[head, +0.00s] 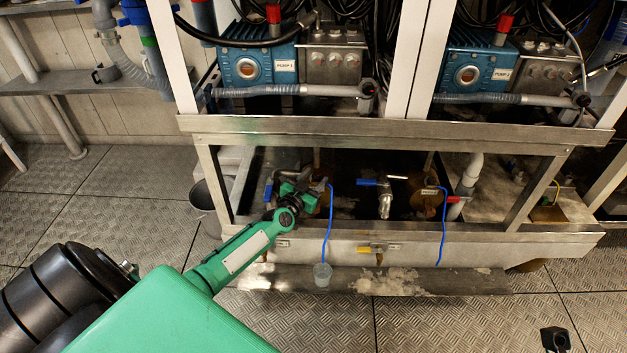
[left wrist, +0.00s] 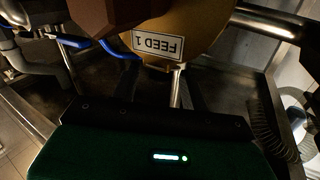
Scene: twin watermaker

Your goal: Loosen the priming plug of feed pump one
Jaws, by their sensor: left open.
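Feed pump one (left wrist: 195,25) is a brassy round body in the left wrist view, with an upside-down "FEED 1" label (left wrist: 160,46) on its face. In the head view it is mostly hidden behind my left gripper (head: 304,188). The gripper reaches into the low bay under the frame and is open. In the left wrist view its dark fingers (left wrist: 160,88) point at the underside of the pump, with a metal rod showing between them. A dark brown faceted part (left wrist: 108,18) stands close by at the top; I cannot tell whether it is the priming plug. My right gripper is not seen.
A second brassy feed pump (head: 427,198) stands to the right in the bay. A blue tube (head: 328,235) hangs to a clear cup (head: 322,275) in front. Blue-handled valves (head: 373,183) and the bay's steel top rail (head: 390,129) bound the space. A grey bucket (head: 207,205) stands left.

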